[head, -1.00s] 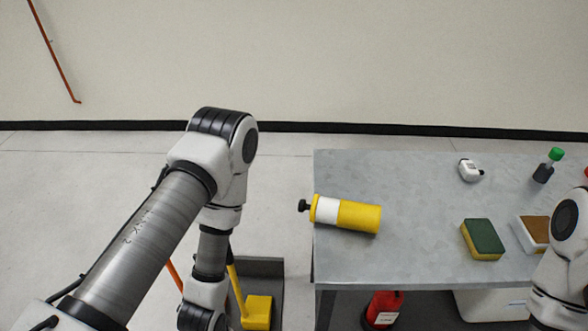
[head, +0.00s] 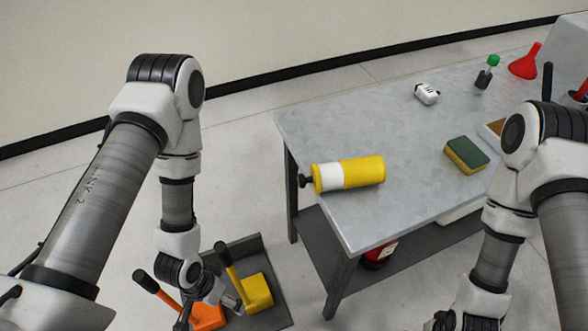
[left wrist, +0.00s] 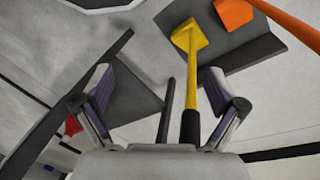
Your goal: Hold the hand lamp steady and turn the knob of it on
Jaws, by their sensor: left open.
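The hand lamp (head: 348,174) is a yellow cylinder with a white band, lying on its side near the left edge of the grey table. Its black knob (head: 305,182) points left, out over the table edge. My left gripper (head: 212,306) is low and left of the table, below and apart from the lamp. It also shows in the left wrist view (left wrist: 160,105), open, with its two fingers spread and nothing held. The lamp is not seen in that view. My right arm comes down at the right; its gripper (head: 442,322) is cut by the bottom edge and its jaws are unclear.
On the table (head: 400,208) stand a sponge (head: 466,154), a small white device (head: 427,93), a green-capped bottle (head: 486,73) and a red funnel (head: 524,62). Yellow (head: 256,292) and orange (head: 208,315) long-handled tools are near my left gripper. A red container (head: 378,254) is under the table.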

